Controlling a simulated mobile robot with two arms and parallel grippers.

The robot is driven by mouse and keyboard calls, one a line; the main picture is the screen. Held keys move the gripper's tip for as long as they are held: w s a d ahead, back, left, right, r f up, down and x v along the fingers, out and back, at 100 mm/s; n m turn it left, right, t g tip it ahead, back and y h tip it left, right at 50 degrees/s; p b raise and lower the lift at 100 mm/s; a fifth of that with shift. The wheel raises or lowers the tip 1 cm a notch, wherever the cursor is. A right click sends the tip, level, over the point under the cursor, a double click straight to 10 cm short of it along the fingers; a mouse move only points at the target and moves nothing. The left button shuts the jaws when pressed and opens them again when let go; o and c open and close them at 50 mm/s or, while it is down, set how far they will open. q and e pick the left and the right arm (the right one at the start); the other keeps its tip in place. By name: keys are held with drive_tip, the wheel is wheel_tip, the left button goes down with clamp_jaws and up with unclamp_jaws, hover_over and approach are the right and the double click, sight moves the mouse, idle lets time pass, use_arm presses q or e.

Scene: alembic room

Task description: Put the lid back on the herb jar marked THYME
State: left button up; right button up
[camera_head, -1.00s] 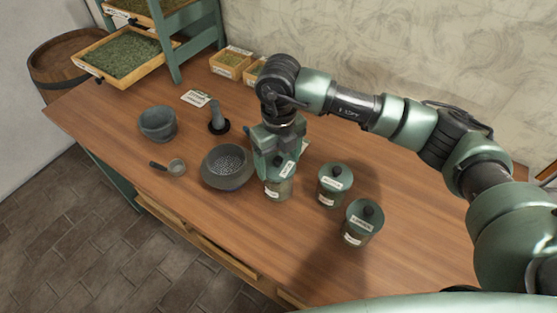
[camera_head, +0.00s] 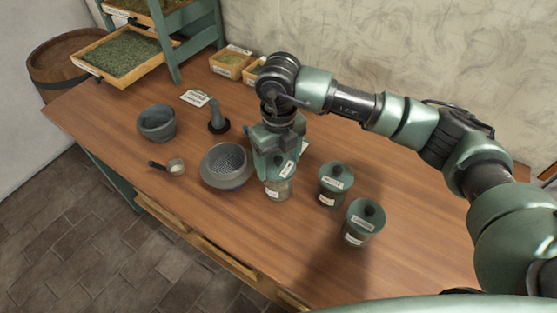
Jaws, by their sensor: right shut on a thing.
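My right gripper (camera_head: 279,163) points down over a glass herb jar (camera_head: 277,193) near the middle of the table. The writing is too small to read, so I cannot confirm THYME. My left gripper is not in view.
A grey bowl with a perforated inside (camera_head: 211,180) stands close left. The front table is clear.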

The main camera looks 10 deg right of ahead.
drive_tip(key=shift+f+b, duration=0.1)
drive_tip(key=shift+b, duration=0.2)
idle(0.6)
idle(0.3)
drive_tip(key=o, duration=1.6)
drive_tip(key=shift+c, duration=0.2)
drive_tip(key=shift+r+p, duration=1.7)
drive_tip(key=shift+r, duration=1.85)
